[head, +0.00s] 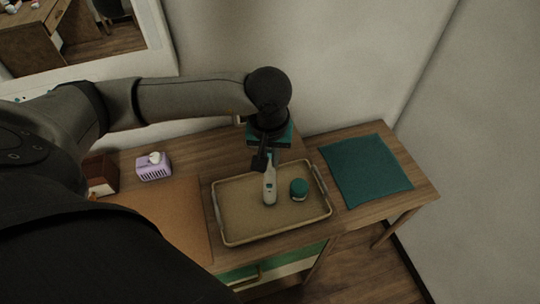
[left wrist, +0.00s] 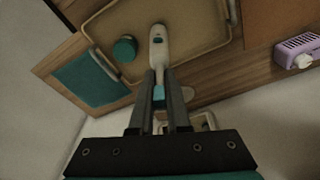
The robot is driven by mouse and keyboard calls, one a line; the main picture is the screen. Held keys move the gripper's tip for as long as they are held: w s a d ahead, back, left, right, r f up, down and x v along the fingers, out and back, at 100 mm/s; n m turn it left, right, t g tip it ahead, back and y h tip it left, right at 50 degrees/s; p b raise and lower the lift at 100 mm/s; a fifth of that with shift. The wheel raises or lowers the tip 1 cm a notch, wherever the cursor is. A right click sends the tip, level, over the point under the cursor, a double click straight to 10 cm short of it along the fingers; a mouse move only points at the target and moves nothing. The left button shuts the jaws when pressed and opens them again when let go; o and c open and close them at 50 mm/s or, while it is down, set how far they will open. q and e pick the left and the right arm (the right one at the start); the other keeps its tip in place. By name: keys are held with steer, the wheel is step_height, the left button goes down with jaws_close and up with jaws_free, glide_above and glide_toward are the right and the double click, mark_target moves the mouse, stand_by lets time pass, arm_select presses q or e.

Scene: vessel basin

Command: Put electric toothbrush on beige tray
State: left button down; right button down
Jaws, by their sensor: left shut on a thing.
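The electric toothbrush (head: 269,188) is white and grey with a teal button, and it is at the beige tray. My left gripper (head: 262,161) is shut on its far end. The toothbrush also shows in the left wrist view (left wrist: 158,50), reaching from between the fingers (left wrist: 159,90) over the tray. I cannot tell whether it touches the tray floor. The beige tray (head: 240,231) has a raised rim and a handle at each side, and it lies on the wooden table. My right gripper does not show.
A teal-lidded jar (head: 299,188) stands in the tray, right of the toothbrush. A teal cloth (head: 367,170) lies to the right. A lilac basket (head: 154,168) and a brown box (head: 101,175) are at the left. A mirror (head: 90,35) is on the wall behind.

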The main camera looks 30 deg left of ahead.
arm_select(q)
steer(key=shift+f, duration=0.2)
steer(key=c, duration=0.9)
jaws_free()
steer(key=shift+r, duration=0.15)
steer(key=shift+r, duration=0.15)
steer(key=r, duration=0.4)
steer(key=s+r, duration=0.1)
steer(key=r, duration=0.6)
steer(key=shift+s+d+r, duration=0.3)
steer(key=shift+d+r, duration=0.05)
steer(key=shift+d, duration=0.05)
